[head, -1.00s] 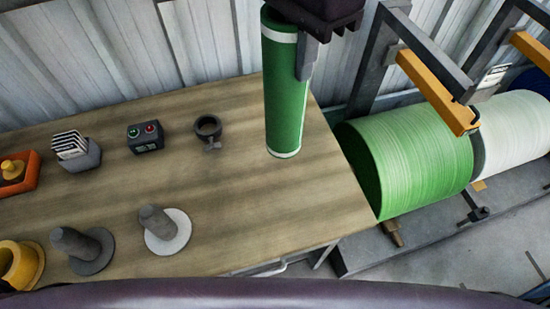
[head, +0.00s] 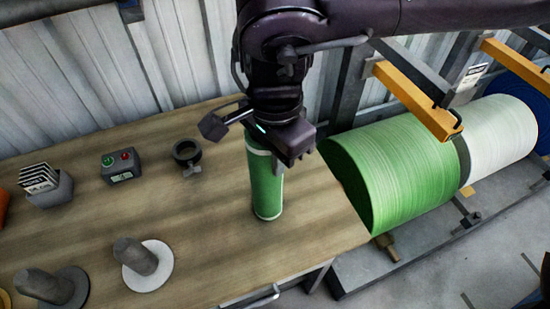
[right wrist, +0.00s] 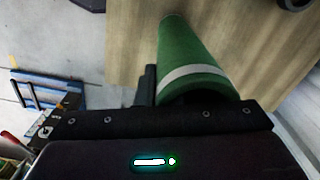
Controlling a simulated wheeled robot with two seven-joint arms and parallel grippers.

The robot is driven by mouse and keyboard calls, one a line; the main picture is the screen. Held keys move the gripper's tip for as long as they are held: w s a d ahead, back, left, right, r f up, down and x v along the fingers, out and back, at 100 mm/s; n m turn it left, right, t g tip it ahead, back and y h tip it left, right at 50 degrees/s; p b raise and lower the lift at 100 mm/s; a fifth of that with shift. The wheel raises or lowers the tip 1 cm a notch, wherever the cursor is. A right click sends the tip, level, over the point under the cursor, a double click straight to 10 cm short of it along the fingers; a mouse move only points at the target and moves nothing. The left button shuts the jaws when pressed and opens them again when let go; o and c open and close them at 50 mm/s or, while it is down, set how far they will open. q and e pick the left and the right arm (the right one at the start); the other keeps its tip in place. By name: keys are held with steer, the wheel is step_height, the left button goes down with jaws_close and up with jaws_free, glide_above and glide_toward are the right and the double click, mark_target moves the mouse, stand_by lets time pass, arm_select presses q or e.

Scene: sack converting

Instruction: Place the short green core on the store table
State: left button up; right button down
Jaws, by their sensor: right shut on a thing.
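The green core (head: 266,185) is a tube with a pale band near each end. It stands upright at the right part of the wooden table (head: 210,225), its lower end at or just above the top; I cannot tell whether it touches. My right gripper (head: 268,140) comes from above and is shut on the core's upper end. In the right wrist view the core (right wrist: 188,60) runs away from the jaws toward the tabletop (right wrist: 125,45). The gripper hides its top. My left gripper is not in view.
A grey clamp ring (head: 187,153), a button box (head: 121,165) and a card holder (head: 47,188) stand to the left. Two flanged grey plugs, one on a white disc (head: 147,278), are at front left. Large green (head: 400,180) and white rolls lie right of the table.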

steer(key=shift+f, duration=0.3)
steer(key=c, duration=2)
jaws_free()
steer(key=shift+f, duration=0.2)
steer(key=o, duration=0.4)
steer(key=shift+r, duration=0.1)
step_height(320, 180, up, 12)
steer(key=shift+r+p, duration=0.1)
steer(key=shift+p, duration=0.75)
